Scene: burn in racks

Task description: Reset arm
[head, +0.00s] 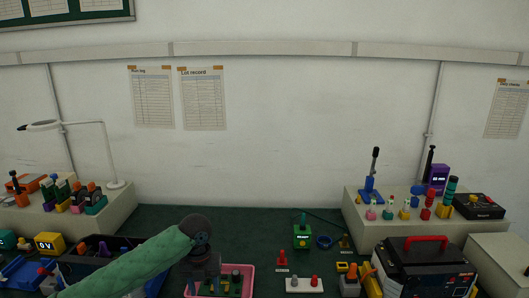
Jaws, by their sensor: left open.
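My left arm comes in from the lower left in a green sleeve, with a dark wrist joint at its end. My left gripper (204,280) hangs down from that wrist over the left part of a pink-rimmed tray (252,270) at the bottom of the view. The gripper is open. Its fingertips are small and dark here, and I cannot tell how far they are above the tray. Several dark and green parts stand in the tray to the right of the gripper. My right gripper is not in view.
A dark bin (92,243) is partly behind my arm. A green button box (302,231), red piece (282,257) and white block (304,285) stand right of the tray. A black machine with red handle (425,270) stands front right. The green mat's (240,217) back is mostly clear.

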